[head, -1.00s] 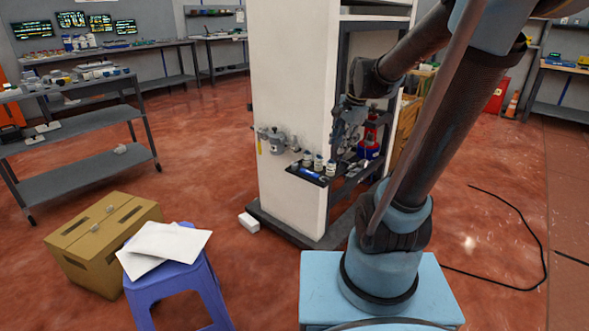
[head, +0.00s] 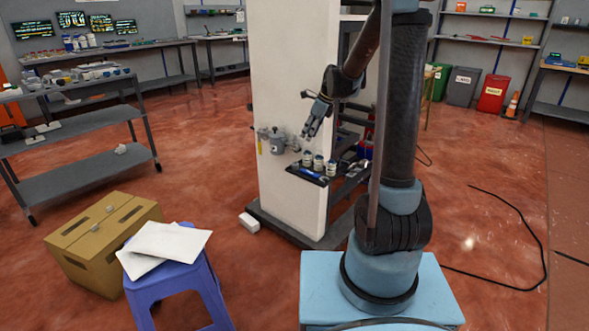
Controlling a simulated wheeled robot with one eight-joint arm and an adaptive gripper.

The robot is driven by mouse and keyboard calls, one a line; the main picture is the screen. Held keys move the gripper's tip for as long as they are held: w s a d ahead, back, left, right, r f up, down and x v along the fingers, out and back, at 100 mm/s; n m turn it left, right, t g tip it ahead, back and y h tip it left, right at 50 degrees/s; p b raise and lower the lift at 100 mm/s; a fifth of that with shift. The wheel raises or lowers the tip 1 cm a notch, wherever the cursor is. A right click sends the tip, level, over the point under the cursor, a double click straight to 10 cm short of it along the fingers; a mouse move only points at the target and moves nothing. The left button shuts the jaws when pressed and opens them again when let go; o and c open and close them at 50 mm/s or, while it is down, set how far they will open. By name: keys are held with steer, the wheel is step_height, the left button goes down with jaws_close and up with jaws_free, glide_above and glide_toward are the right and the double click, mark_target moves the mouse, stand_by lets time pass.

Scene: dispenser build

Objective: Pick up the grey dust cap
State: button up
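A grey rounded piece (head: 277,143) sits on a pipe fitting on the white column's front face. I cannot tell whether it is the grey dust cap, and I make out no other clear candidate. My gripper (head: 309,135) points down and left in front of the column, to the right of the fitting and above a small dark shelf. Its fingers look apart, with nothing seen between them. It does not appear to touch the fitting or the bottles.
The dark shelf (head: 322,181) holds several small bottles (head: 318,162) and a blue tool. The white column (head: 288,80) stands behind. A blue stool (head: 178,283) with papers and a cardboard box (head: 88,255) stand at the lower left. The red floor between is mostly clear.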

mark_target(294, 163)
steer(key=x, duration=1.6)
steer(key=shift+w+a+f, duration=0.1)
steer(key=shift+a+f, duration=0.2)
steer(key=shift+a, duration=0.05)
steer(key=c, duration=0.4)
